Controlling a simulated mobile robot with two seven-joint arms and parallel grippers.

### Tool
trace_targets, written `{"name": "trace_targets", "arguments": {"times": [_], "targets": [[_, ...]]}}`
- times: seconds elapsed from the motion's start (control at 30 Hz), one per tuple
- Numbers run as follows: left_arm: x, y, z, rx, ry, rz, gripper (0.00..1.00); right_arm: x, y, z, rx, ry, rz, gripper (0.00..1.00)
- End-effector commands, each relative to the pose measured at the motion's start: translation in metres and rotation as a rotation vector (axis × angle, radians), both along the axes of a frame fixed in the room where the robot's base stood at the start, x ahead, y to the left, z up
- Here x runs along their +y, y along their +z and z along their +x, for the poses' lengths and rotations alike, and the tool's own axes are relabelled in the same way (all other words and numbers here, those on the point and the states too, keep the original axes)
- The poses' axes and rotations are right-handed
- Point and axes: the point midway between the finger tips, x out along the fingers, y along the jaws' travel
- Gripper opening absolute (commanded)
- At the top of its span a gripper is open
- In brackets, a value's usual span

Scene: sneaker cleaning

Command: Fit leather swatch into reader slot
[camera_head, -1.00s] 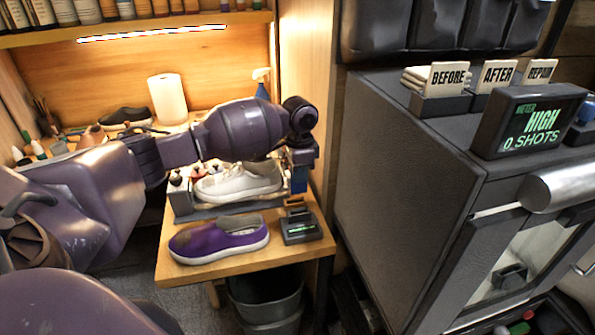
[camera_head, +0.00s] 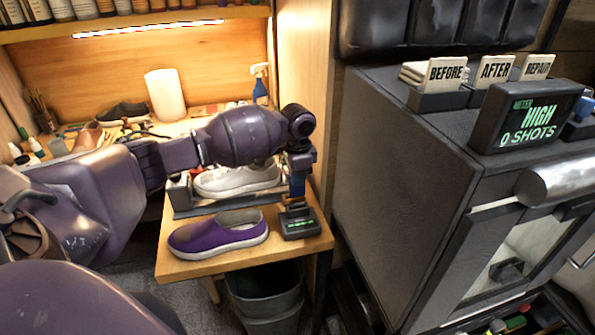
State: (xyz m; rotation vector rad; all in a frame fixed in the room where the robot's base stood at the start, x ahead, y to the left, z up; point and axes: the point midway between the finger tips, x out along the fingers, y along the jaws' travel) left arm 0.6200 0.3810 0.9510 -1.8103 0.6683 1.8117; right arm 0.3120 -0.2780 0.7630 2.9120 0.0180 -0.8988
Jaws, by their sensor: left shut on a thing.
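The small dark reader (camera_head: 300,224) with a green-lit display sits at the front right of the wooden bench. My left gripper (camera_head: 297,190) points down directly above the reader's back part, its tip at or very near the slot. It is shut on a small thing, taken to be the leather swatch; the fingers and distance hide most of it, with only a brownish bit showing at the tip. I cannot tell whether the swatch is inside the slot. My right gripper is not in view.
A purple slip-on shoe (camera_head: 219,234) lies left of the reader. A white sneaker (camera_head: 237,180) rests behind it, partly under my left arm. A dark cabinet (camera_head: 405,180) stands close on the right. A grey bin (camera_head: 264,295) is below the bench.

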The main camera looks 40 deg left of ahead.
Motion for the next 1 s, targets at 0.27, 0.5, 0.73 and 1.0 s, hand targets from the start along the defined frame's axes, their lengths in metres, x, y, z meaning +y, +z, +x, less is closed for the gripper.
{"name": "trace_targets", "arguments": {"times": [0.27,0.5,0.73,1.0], "targets": [[0.000,-0.023,0.000,0.002,0.000,-0.001,0.00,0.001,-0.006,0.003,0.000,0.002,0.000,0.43],[0.000,-0.030,0.000,0.001,0.000,-0.001,0.00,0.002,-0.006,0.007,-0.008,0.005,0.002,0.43],[0.000,-0.030,0.000,-0.001,0.000,-0.001,0.00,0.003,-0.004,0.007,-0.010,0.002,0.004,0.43],[0.000,-0.029,0.000,-0.001,0.000,-0.001,0.00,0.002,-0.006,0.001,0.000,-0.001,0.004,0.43]]}}
